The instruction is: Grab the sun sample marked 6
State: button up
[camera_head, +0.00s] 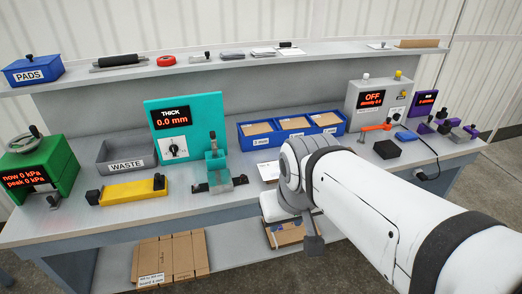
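No sample with a readable 6 or a sun mark can be made out in the head view. Cardboard sheets (172,255) stand or lie low in front of the bench, with a white label too small to read surely. A second brown cardboard piece (287,236) shows partly behind my wrist. My arm reaches in from the lower right, and my gripper (313,243) hangs at its end near the bench's front edge, mostly hidden by the wrist. Its fingers are not clear, and I see nothing surely held.
The bench carries a green press (40,170), a WASTE bin (127,153), a yellow tool (133,191), a teal thickness gauge (187,122), a blue three-part tray (247,143) with cardboard pieces and a grey density meter (378,105). A PADS box (32,72) stands on the upper shelf.

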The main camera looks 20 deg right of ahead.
aim_at(269, 171)
jog(key=u, duration=0.05)
jog(key=i, duration=0.95)
jog(key=z, duration=0.1)
